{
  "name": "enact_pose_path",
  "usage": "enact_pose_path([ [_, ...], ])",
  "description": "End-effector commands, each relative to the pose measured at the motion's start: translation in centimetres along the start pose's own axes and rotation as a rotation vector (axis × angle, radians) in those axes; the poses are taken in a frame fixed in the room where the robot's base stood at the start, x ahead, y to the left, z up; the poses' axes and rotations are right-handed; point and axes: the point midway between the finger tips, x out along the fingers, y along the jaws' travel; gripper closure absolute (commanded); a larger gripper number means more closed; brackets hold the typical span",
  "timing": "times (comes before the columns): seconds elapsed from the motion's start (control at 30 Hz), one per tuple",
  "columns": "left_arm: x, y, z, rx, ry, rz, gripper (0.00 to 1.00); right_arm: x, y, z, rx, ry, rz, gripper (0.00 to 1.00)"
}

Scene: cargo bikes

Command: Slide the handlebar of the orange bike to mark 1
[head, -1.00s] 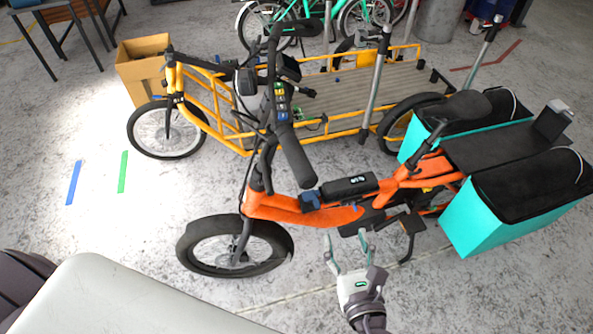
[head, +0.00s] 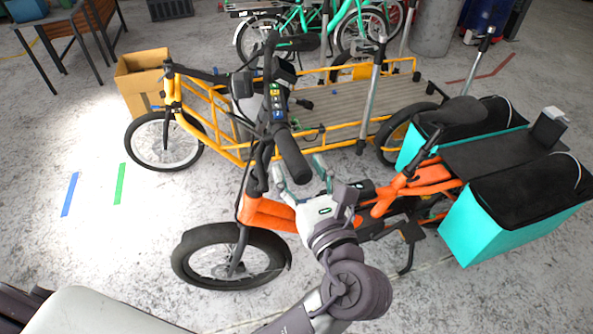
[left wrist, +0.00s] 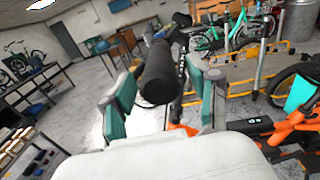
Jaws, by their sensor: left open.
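The orange bike (head: 268,213) stands in the middle of the head view, front wheel to the left. Its black handlebar (head: 291,157) has a thick grip, angled toward me. A strip of small coloured marks (head: 277,102) runs beside the bar; their numbers are too small to read. My left gripper (head: 301,173) is open, close to the near end of the grip. In the left wrist view the grip's end (left wrist: 158,77) shows between the two spread fingers, with gaps on both sides. My right gripper is not in view.
A yellow cargo bike (head: 245,150) stands close behind the orange one. Turquoise panniers (head: 487,232) hang at the orange bike's rear. A cardboard box (head: 143,80) is at the back left. Blue tape (head: 70,194) and green tape (head: 120,184) lie on clear floor at left.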

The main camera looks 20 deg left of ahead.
Motion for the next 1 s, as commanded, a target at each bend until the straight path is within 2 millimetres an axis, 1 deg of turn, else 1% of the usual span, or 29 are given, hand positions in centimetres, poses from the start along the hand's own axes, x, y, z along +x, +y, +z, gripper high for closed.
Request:
enact_pose_path([
  [0.03,0.7,0.0,-0.2,-0.002,-0.002,0.001,0.39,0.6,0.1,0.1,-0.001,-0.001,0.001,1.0],
  [0.2,1.9,0.0,-0.1,0.0,-0.001,0.0,0.39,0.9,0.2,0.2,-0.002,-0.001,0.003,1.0],
  [0.5,2.1,0.0,0.0,0.0,0.001,-0.001,0.39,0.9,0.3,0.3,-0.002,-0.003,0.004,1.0],
  [0.57,2.1,0.0,0.0,0.0,0.001,-0.001,0.48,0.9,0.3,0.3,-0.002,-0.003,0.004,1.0],
  [0.7,2.1,0.0,0.0,0.0,0.001,-0.001,0.71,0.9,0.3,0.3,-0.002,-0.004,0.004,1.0],
  [0.87,2.1,0.0,0.0,0.0,0.001,-0.001,0.98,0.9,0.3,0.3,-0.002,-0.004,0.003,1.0],
  [0.9,2.1,0.0,0.0,0.0,0.001,-0.001,1.0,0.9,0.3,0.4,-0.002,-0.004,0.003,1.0],
  [1.0,2.1,0.0,0.0,0.0,0.001,-0.001,1.0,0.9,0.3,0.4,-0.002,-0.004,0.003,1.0],
])
